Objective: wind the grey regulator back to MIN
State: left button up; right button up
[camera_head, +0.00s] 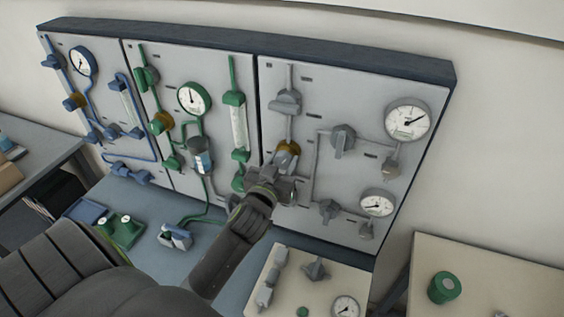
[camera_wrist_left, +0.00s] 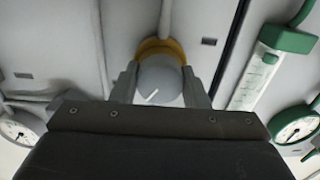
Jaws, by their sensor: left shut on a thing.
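The grey regulator (camera_head: 289,150) sits on the grey right-hand panel and shows a brass-coloured ring at its base. In the left wrist view its round grey knob (camera_wrist_left: 158,82) faces me, with a white pointer line slanting up to the right. My left gripper (camera_head: 276,172) reaches the panel from below and is shut on the knob; in the left wrist view its fingers (camera_wrist_left: 160,88) lie on both sides of it. The MIN marking cannot be made out. My right gripper is not in view.
Grey valves (camera_head: 343,138) and two gauges (camera_head: 408,120) are right of the regulator. The green panel (camera_head: 190,65) with a flow tube (camera_head: 238,125) is just left. A green cylinder (camera_head: 444,287) stands on the right table.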

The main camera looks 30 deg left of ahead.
pick_arm(q)
jog(key=shift+f, duration=0.1)
jog(key=shift+n+b, duration=0.75)
jog(key=shift+n, duration=0.15)
jog(key=n+b, duration=0.1)
jog(key=n, duration=0.1)
jog(key=shift+n, duration=0.3)
jog(key=n+b, duration=0.1)
jog(key=n, duration=0.1)
jog(key=shift+n, duration=0.4)
jog(key=n+b, duration=0.1)
jog(key=n, duration=0.2)
jog(key=shift+n, duration=0.3)
jog(key=n, duration=0.3)
jog(key=shift+n+b, duration=0.3)
jog(key=shift+b, duration=0.1)
jog(key=n, duration=0.3)
jog(key=shift+n, duration=0.3)
jog(key=n+b, duration=0.1)
jog(key=n, duration=0.5)
jog(key=shift+n, duration=0.3)
